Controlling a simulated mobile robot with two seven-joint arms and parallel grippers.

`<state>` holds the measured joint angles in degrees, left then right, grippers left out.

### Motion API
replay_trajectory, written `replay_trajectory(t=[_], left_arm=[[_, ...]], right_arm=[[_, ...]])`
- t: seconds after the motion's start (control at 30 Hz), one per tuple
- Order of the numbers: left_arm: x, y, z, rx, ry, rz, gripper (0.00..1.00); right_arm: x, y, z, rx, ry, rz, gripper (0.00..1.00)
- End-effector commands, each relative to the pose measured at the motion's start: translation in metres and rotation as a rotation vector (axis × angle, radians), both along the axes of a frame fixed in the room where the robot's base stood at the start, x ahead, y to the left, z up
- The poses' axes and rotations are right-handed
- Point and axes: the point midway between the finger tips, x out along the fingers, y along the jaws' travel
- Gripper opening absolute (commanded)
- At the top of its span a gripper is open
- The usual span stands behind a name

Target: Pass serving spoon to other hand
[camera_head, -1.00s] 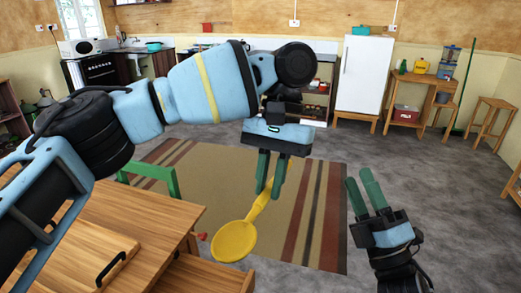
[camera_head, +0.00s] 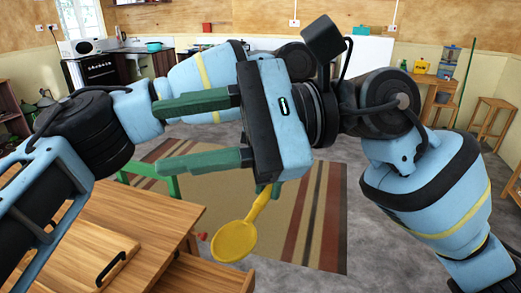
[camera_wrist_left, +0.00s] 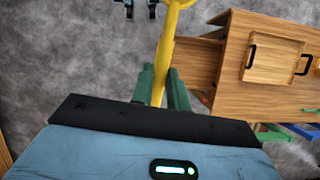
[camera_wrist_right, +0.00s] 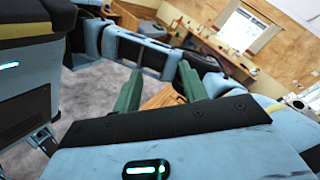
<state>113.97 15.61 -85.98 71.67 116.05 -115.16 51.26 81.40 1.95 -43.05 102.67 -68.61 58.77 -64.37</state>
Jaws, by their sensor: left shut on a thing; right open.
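The yellow serving spoon (camera_head: 234,240) hangs bowl-down at a slant in the head view, over the rug. Its handle also shows in the left wrist view (camera_wrist_left: 165,50), between the fingers. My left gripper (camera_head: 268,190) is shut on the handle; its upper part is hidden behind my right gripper. My right gripper (camera_head: 160,138) is open and empty, its green fingers pointing left, in front of the left gripper and above the spoon bowl. In the right wrist view its fingers (camera_wrist_right: 160,80) are spread with no spoon between them.
A wooden cabinet (camera_head: 130,215) with a pulled-out drawer (camera_head: 205,275) stands at lower left, close to the spoon bowl. A striped rug (camera_head: 322,230) lies on the grey floor. Stools and a small table stand at the far right.

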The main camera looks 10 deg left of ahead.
Motion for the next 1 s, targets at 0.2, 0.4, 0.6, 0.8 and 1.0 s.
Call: replay_trajectory(t=[0.2,0.4,0.6,0.8,1.0], left_arm=[[0.000,0.000,0.000,0.000,0.000,0.000,0.00],[0.000,0.000,0.000,0.000,0.000,0.000,0.00],[0.000,0.000,0.000,0.000,0.000,0.000,0.00],[0.000,0.000,0.000,0.000,0.000,0.000,0.00],[0.000,0.000,0.000,0.000,0.000,0.000,0.00]], right_arm=[[-0.014,0.014,-0.037,-0.329,-0.378,0.024,0.42],[0.002,0.003,-0.061,-0.647,-0.696,-0.003,0.42],[0.031,-0.024,-0.063,-0.954,-0.959,-0.073,0.42],[0.051,-0.048,-0.051,-1.160,-1.103,-0.143,0.42],[0.057,-0.056,-0.045,-1.228,-1.144,-0.169,0.42]])
